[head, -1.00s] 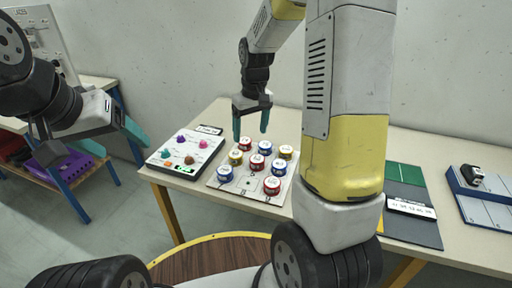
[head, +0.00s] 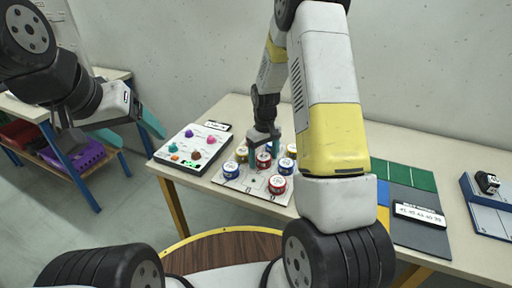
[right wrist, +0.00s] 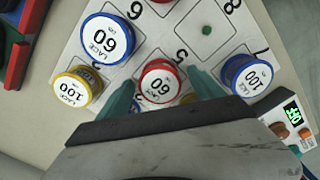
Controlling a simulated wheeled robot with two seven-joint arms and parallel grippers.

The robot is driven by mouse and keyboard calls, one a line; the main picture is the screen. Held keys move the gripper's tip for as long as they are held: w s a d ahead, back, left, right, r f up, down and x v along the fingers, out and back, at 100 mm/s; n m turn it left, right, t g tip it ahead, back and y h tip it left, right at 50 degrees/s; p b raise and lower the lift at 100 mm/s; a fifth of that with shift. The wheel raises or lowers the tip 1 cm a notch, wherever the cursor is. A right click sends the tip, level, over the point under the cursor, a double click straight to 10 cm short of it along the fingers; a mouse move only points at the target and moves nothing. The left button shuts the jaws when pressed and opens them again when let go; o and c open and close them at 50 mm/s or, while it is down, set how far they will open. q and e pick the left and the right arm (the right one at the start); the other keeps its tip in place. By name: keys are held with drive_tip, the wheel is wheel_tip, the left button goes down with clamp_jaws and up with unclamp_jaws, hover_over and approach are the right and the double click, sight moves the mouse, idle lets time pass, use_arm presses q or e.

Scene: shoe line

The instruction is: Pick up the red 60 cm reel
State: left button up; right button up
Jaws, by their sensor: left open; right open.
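The red reel labelled 60 (right wrist: 158,82) stands on the white numbered board (right wrist: 180,27). In the right wrist view it lies between the two teal fingers of my right gripper (right wrist: 163,92), which is open, with a gap on each side. In the head view my right gripper (head: 265,150) is low over the board, at the middle red reel (head: 264,160). The reel's lower side is partly hidden in the wrist view. My left gripper (head: 132,130) is open and empty, away from the board at the left.
Close by are a blue 60 reel (right wrist: 107,37), a yellow 100 reel (right wrist: 75,87) and a blue 100 reel (right wrist: 247,75). Another red reel (head: 278,184) stands at the board's front. One board square with a green dot (right wrist: 207,30) is empty. A button panel (head: 190,146) is left.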

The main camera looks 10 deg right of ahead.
drive_tip(key=shift+c, duration=0.5)
drive_tip(key=c, duration=1.4)
drive_tip(key=shift+o, duration=0.2)
